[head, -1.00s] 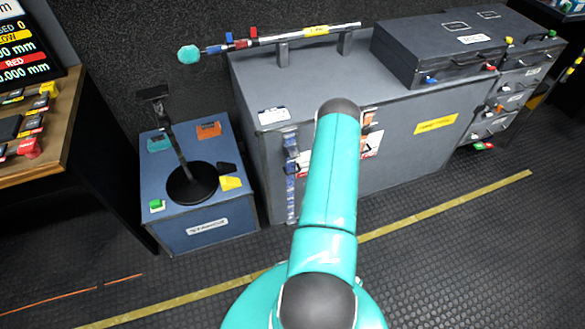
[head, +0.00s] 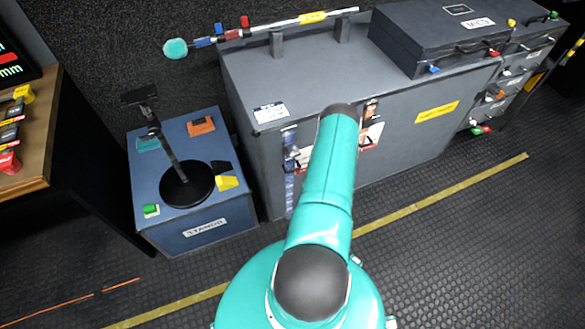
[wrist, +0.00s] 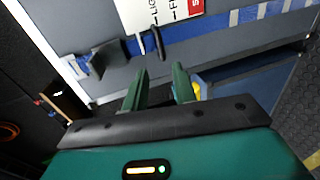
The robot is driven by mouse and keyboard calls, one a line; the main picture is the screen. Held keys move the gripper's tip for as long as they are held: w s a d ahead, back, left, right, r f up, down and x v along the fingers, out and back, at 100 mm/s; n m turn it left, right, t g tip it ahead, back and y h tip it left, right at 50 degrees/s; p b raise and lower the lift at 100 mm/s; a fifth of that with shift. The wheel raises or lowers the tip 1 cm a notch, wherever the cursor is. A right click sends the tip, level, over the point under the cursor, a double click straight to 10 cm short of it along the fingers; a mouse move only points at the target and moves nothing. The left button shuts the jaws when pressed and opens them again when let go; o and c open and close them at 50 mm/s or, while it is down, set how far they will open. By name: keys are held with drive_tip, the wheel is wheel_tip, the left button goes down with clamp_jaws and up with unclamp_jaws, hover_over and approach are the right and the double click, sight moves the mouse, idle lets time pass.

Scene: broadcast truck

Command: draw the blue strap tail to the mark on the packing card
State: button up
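A blue strap (wrist: 205,28) runs along the front face of the grey case (wrist: 95,17) in the wrist view. It also shows as a blue line down the case front in the head view (head: 290,190). A grey buckle-like block (wrist: 108,67) sits on the strap, with a short blue piece (wrist: 83,66) beside it. A white card (wrist: 160,12) with black print and a red patch lies against the strap; its far part is cut off. My gripper (wrist: 159,72) is open and empty, its green fingers short of the strap. In the head view my arm hides it.
A blue box (head: 165,235) with a black stand (head: 187,185) is left of the grey case. A rod (head: 290,24) and a dark hard case (head: 440,40) lie on top. A wooden desk (head: 40,150) is far left. Ribbed floor (head: 460,240) in front is clear.

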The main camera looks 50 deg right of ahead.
sight(294, 170)
drive_tip(key=x, duration=1.2)
drive_tip(key=shift+w+d+f, duration=0.1)
drive_tip(key=shift+w+d, duration=0.1)
drive_tip(key=shift+c, duration=0.2)
clamp_jaws()
